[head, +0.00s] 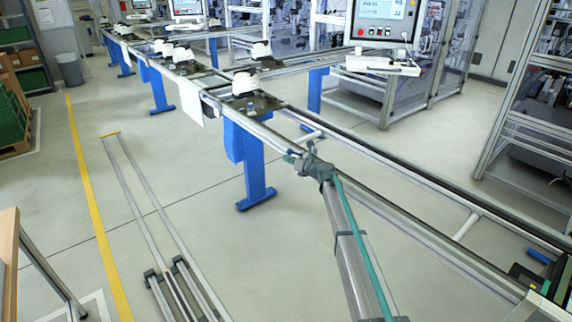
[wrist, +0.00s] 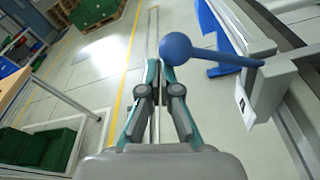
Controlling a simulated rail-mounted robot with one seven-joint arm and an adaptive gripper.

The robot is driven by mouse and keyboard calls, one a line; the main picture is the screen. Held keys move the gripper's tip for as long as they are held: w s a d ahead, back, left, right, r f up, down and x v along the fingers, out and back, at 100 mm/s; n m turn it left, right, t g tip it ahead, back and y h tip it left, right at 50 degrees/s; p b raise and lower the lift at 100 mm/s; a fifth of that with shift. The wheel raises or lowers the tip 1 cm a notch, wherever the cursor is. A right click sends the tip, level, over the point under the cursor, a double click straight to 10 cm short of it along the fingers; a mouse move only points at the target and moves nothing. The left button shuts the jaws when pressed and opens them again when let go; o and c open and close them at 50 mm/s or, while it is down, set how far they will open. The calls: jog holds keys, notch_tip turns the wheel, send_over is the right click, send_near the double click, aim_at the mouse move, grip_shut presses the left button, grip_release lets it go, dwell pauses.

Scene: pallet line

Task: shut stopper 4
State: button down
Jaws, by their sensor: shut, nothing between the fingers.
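In the wrist view a blue ball knob (wrist: 176,48) sits on a blue rod that runs right to a light grey block (wrist: 270,85) on the conveyor side. I take this for the handle of a stopper; no number is readable. My gripper (wrist: 158,72) is shut and empty, its teal-edged fingers together. Its tips are close to the knob, just below and left of it in the picture; I cannot tell whether they touch. In the head view my gripper (head: 304,158) is beside the near conveyor rail, and the knob is too small or hidden there to make out.
The conveyor (head: 420,228) runs from lower right to upper left, with carriers bearing white parts (head: 245,84) farther along. A blue leg (head: 252,165) stands beneath it. Floor rails (head: 135,200) lie left of it. A screen console (head: 383,22) stands behind. The floor between is open.

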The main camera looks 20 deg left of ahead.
jog(key=shift+w+d+r, duration=0.1)
jog(key=shift+w+r, duration=0.25)
jog(key=shift+r, duration=0.45)
jog(key=shift+w+r, duration=0.15)
jog(key=shift+r, duration=0.05)
jog(key=shift+f, duration=0.1)
jog(key=s+a+f+b, duration=0.1)
jog(key=s+f+b, duration=0.1)
jog(key=s+f, duration=0.15)
jog(key=b+v, duration=0.2)
jog(key=v, duration=0.6)
jog(key=shift+d, duration=0.5)
jog(key=shift+f, duration=0.1)
